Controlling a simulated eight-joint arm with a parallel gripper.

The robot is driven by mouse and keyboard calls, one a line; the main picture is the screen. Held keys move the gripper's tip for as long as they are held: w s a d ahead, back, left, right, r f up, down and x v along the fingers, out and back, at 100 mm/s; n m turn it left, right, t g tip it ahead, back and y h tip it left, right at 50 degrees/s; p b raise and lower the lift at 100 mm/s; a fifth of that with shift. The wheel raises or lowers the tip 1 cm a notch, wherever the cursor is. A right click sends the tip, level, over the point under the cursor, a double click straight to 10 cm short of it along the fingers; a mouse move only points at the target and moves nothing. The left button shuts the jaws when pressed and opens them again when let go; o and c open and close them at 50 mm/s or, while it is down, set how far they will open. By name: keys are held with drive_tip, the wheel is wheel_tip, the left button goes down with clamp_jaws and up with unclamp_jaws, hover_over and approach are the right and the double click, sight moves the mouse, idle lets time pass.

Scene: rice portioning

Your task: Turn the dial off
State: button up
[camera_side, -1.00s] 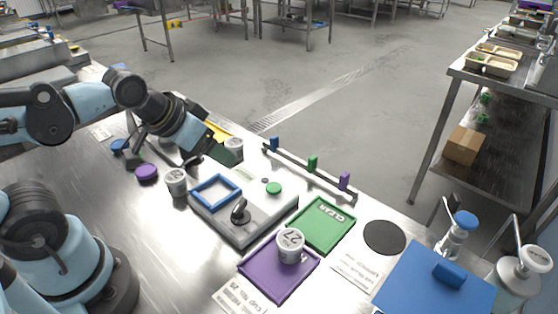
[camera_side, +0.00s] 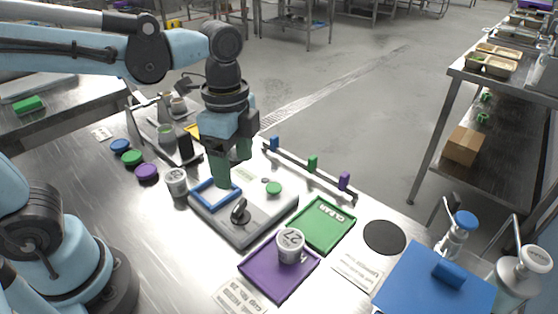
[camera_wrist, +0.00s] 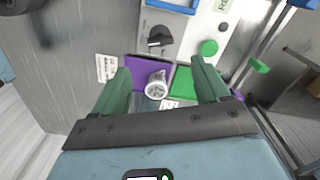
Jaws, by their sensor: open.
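The dial (camera_side: 240,210) is a dark knob with a raised grip on the front of a grey machine (camera_side: 243,233). The machine also has a blue square frame (camera_side: 203,203) and a green round button (camera_side: 274,188) on top. The dial also shows in the wrist view (camera_wrist: 160,38), near the top. My gripper (camera_side: 232,168) points down above the back of the machine, behind the dial and apart from it. Its two green fingers (camera_wrist: 160,86) are spread with nothing between them. I cannot read the dial's setting.
A purple tray (camera_side: 262,279) holding a cup marked 27 (camera_side: 290,243) and a green tray (camera_side: 318,232) lie in front of the machine. A grey cup (camera_side: 176,181) stands close to its left. A rail with coloured clips (camera_side: 312,164) runs behind. A blue board (camera_side: 420,290) lies at right.

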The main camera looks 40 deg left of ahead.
sight(239, 205)
wheel_tip(239, 205, down, 10)
drive_tip(key=shift+r, duration=0.1)
idle(0.4)
drive_tip(key=c, duration=1)
